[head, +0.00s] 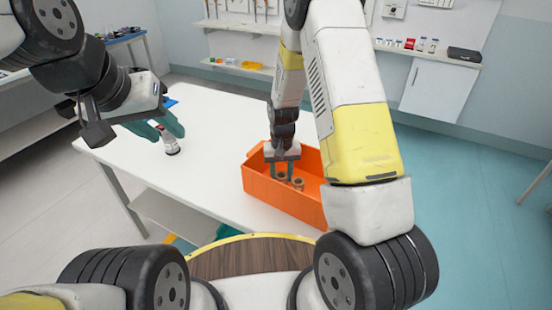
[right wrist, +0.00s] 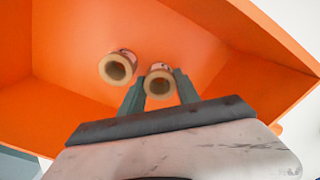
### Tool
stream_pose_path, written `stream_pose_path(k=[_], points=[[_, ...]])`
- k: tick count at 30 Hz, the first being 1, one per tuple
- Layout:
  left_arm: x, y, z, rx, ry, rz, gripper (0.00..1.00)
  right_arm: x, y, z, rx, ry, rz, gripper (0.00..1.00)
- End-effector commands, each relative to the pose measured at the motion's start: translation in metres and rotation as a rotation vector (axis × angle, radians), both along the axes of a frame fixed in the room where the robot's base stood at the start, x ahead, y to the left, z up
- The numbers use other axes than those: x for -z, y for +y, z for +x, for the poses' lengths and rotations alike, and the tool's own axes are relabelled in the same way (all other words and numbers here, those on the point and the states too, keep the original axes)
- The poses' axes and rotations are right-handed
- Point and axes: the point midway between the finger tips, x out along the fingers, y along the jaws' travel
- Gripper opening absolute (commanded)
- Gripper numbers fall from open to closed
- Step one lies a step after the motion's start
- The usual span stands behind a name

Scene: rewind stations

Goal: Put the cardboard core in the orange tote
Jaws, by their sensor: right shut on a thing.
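The orange tote (head: 305,205) stands on the right end of the white table. My right gripper (head: 282,171) points down into it, shut on a cardboard core (head: 281,177), a short brown tube. In the right wrist view this core (right wrist: 160,83) sits between the fingertips, its open end facing the camera. A second cardboard core (head: 298,184) is beside it in the tote; it also shows in the right wrist view (right wrist: 117,68). Whether the held core touches the tote floor I cannot tell. My left gripper (head: 170,134) is open over the table's left part.
A small white-and-red cylinder (head: 170,144) is close to my left fingertips; contact is unclear. A blue item (head: 170,103) lies behind it. The white table (head: 215,140) is bare between there and the tote. Wall shelves with small items are at the back.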

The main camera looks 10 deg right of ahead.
Motion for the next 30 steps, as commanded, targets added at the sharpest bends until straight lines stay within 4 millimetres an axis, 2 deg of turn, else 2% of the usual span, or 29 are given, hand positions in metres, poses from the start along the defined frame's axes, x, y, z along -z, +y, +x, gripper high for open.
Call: stream_pose_path(k=[1,2,5,14,17,20,30], points=[[0.000,0.000,0.000,0.000,0.000,0.000,0.35,0.002,0.000,0.000,0.000,0.001,0.000,0.00],[0.000,0.000,0.000,0.000,0.000,0.000,0.35,0.002,0.000,0.000,0.000,0.000,0.000,0.42],[0.000,0.000,0.000,0.000,0.000,0.000,0.35,0.001,0.000,0.000,0.000,0.000,0.000,0.60],[0.000,0.000,0.000,0.000,0.000,0.000,0.35,0.001,0.000,0.000,0.000,0.000,0.000,0.60],[0.000,0.000,0.000,0.000,0.000,0.000,0.35,-0.005,0.000,0.000,0.000,-0.001,0.000,0.60],[0.000,0.000,0.000,0.000,0.000,0.000,0.35,-0.019,0.000,0.001,0.000,-0.004,0.001,0.60],[0.000,0.000,0.000,0.000,0.000,0.000,0.35,-0.091,0.000,0.001,0.001,-0.005,0.001,0.60]])
